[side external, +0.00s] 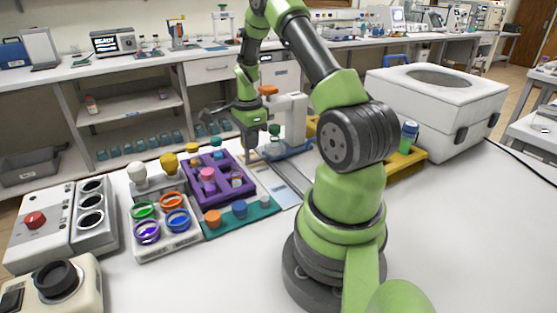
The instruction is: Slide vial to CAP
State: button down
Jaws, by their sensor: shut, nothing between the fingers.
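My gripper (249,153) hangs pointing down at the centre of the side external view, shut and empty. It is just left of a small clear vial (275,148) with a green part above it; I cannot tell whether gripper and vial touch. A pale flat track (280,187) runs from there toward the front. No CAP marking is legible from here.
Left of the track are a purple rack (210,196) with several capped vials, a teal strip (228,223) with coloured caps, and a tray of coloured rings (163,236). Farther left stands a box with a red button (36,220). A white lidded box (437,100) is at right.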

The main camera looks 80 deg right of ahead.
jog(key=shift+w+d, duration=0.1)
dwell(0.3)
jog(key=shift+w+d, duration=1)
jog(key=shift+s+a, duration=0.3)
jog(key=shift+r, duration=3.75)
